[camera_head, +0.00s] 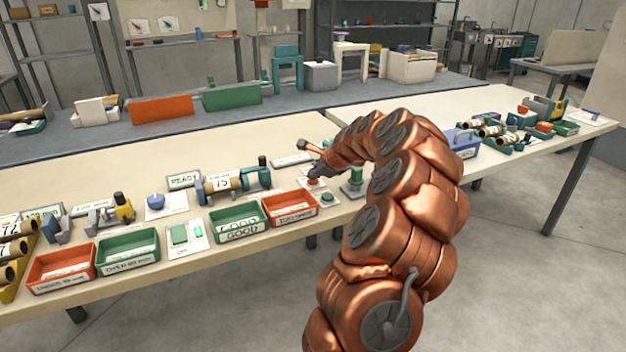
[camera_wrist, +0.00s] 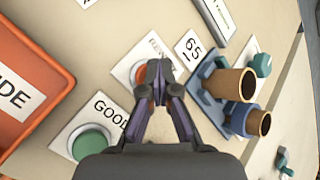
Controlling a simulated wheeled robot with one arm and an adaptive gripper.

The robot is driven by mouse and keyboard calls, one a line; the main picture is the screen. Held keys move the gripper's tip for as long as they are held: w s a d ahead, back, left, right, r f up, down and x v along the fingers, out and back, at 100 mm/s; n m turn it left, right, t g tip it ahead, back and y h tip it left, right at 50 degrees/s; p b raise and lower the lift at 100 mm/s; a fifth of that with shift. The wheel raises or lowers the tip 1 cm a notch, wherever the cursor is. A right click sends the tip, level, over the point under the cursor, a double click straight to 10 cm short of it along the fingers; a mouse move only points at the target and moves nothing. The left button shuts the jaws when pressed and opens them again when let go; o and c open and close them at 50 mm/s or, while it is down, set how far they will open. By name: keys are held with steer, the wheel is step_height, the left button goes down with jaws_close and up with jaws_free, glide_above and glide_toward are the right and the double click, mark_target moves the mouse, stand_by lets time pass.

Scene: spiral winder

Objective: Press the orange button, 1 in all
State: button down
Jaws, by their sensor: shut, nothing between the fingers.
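The orange button (camera_wrist: 143,86) sits on a white plate in the middle of the wrist view. The fingers partly cover it. In the head view it shows as a small orange-red cap (camera_head: 313,183) near the table's front edge. My gripper (camera_wrist: 159,68) is shut and empty, its fingertips together over the button's plate, at the button's upper right in the wrist view. In the head view my gripper (camera_head: 318,172) is right above the button. I cannot tell whether the fingertips touch it.
A green button (camera_wrist: 92,143) on a plate marked GOOD is close by at the lower left. An orange bin (camera_wrist: 22,85) stands further left. A blue holder with brown tubes (camera_wrist: 232,85) is close on the right. A green bin (camera_head: 238,222) stands along the table's front edge.

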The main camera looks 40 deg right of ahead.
mark_target(314, 181)
steer(key=shift+r+p, duration=0.65)
steer(key=shift+r, duration=0.15)
steer(key=shift+r+p, duration=1.9)
steer(key=shift+r, duration=0.65)
